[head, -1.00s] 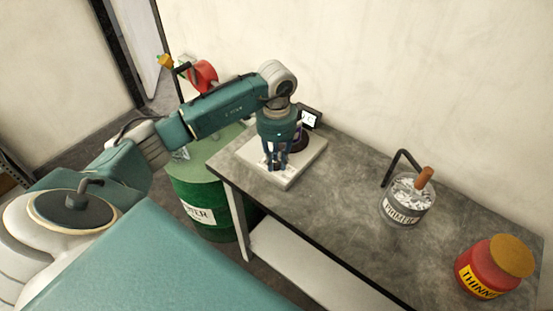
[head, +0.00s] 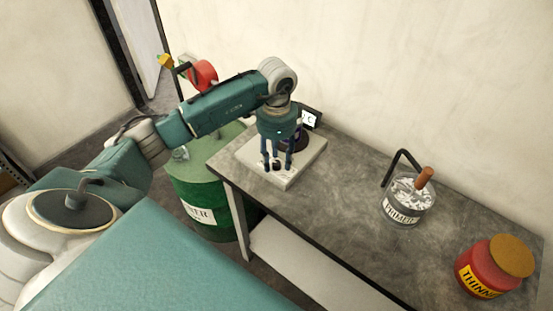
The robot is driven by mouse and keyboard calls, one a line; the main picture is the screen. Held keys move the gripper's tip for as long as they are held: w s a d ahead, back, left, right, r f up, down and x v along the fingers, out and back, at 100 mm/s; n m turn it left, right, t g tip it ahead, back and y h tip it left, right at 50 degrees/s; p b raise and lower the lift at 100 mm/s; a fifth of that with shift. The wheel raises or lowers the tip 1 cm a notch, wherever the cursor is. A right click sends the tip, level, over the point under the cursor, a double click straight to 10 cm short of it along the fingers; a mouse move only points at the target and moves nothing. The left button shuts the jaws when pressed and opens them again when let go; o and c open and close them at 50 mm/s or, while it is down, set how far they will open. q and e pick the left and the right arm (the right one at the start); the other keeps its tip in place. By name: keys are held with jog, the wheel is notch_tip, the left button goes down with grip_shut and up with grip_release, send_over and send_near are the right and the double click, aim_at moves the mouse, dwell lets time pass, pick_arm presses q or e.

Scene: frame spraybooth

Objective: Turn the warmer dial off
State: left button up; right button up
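The warmer (head: 309,158) is a pale, flat box at the far left end of the grey table. A small dark knob, likely the dial (head: 276,164), shows between the fingertips. I cannot tell whether the fingers touch it. My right gripper is not in view.
The grey table (head: 335,200) has free room right of the warmer. A primer can (head: 402,212) with a brown-handled tool and a red thinner jar (head: 478,270) stand farther right. A green drum (head: 196,190) stands on the floor left of the table.

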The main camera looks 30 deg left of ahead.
aim_at(276, 162)
pick_arm(q)
notch_tip(276, 162, up, 12)
jog(key=shift+f, duration=0.25)
dwell(0.6)
